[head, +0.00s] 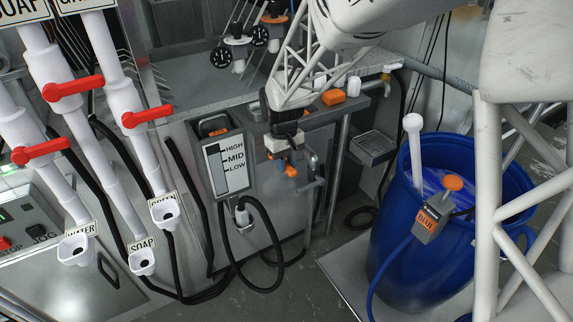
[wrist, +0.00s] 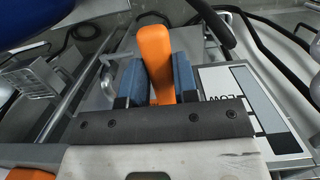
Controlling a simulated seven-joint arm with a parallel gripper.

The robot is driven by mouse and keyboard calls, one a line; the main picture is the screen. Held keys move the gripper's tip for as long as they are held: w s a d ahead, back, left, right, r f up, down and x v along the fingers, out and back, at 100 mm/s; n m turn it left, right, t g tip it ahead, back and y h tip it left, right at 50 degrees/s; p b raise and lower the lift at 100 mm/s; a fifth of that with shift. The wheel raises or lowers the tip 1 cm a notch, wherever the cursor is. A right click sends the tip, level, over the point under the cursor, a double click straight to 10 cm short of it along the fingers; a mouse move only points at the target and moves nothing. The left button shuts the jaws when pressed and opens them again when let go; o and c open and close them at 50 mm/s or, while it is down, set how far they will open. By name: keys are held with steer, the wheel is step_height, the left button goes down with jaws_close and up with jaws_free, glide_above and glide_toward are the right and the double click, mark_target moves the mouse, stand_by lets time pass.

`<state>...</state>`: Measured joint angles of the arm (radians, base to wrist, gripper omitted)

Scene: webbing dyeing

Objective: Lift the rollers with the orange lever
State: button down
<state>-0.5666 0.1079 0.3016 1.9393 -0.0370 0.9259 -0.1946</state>
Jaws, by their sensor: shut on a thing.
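The orange lever (wrist: 153,50) stands between the blue-padded fingers of my gripper (wrist: 158,80) in the wrist view, its rounded end reaching past the fingertips. My gripper is shut on it. In the head view my gripper (head: 280,162) points down at the front of the machine, just right of the level panel. Only a small orange part of the lever (head: 291,171) shows there, beside the fingers; the rest is hidden by my gripper. I cannot make out the rollers in either view.
The HIGH/MID/LOW panel (head: 229,168) is close left of my gripper. A blue barrel (head: 395,245) with a BLUE-labelled orange-button box (head: 430,222) stands at the right. White pipes with red valve handles (head: 73,87) are at the left. An orange block (head: 333,97) sits above right.

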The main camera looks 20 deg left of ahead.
mark_target(287, 166)
steer(key=shift+w+a+r+g+h, duration=0.2)
steer(key=shift+r+g+h, duration=0.25)
steer(key=shift+g+h, duration=0.1)
steer(key=shift+w+a+r+g+h, duration=0.15)
steer(key=shift+r+g+h, duration=0.35)
steer(key=shift+w+a+r+g+h, duration=0.2)
steer(key=shift+r+g+h, duration=0.25)
steer(key=shift+g+h, duration=0.1)
steer(key=c, duration=0.9)
jaws_free()
steer(key=shift+r, duration=0.1)
steer(key=shift+v, duration=3.85)
